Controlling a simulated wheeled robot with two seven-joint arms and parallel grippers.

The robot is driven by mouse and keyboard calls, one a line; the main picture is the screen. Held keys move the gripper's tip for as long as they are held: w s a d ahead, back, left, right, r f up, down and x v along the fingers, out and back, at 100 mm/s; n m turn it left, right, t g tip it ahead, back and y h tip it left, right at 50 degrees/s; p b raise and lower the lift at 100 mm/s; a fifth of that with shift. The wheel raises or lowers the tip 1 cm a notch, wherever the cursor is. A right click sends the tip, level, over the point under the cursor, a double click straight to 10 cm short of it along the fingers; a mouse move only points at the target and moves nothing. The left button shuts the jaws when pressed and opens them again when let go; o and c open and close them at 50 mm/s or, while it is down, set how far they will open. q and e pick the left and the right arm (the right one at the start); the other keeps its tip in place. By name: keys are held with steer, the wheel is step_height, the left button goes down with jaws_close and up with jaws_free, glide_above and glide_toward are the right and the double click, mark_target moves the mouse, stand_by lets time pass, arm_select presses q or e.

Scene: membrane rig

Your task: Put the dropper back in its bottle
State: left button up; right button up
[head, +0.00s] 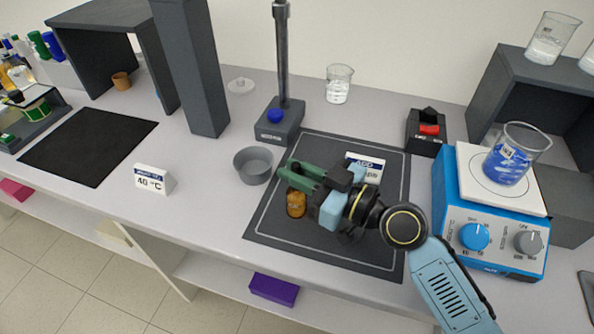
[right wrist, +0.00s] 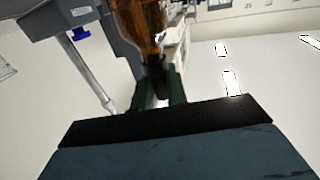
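The amber bottle (head: 296,203) stands on the dark mat, just below and in front of my right gripper's fingertips in the head view. My right gripper (head: 300,175) has green fingers and reaches in from the right above the bottle. In the right wrist view the amber bottle (right wrist: 142,25) shows at the top. The dropper's dark top (right wrist: 156,80) is between the green fingers (right wrist: 160,95), which appear closed on it. It lines up with the bottle's neck; how deep the dropper sits is hidden. My left gripper is out of view.
A grey bowl (head: 253,165) stands left of the mat (head: 330,245), and a stand (head: 281,110) with a post is behind it. A blue stirrer (head: 492,240) with a beaker (head: 510,160) is at the right. A sign (head: 366,163) stands behind my gripper.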

steer(key=o, duration=0.6)
steer(key=shift+o, duration=0.2)
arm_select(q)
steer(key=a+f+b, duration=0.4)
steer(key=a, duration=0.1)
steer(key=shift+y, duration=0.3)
arm_select(e)
steer(key=v, duration=1.3)
steer(key=shift+d, duration=0.15)
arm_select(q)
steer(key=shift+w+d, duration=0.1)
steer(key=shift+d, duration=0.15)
arm_select(e)
steer(key=shift+s+f, duration=0.1)
steer(key=shift+s, duration=0.1)
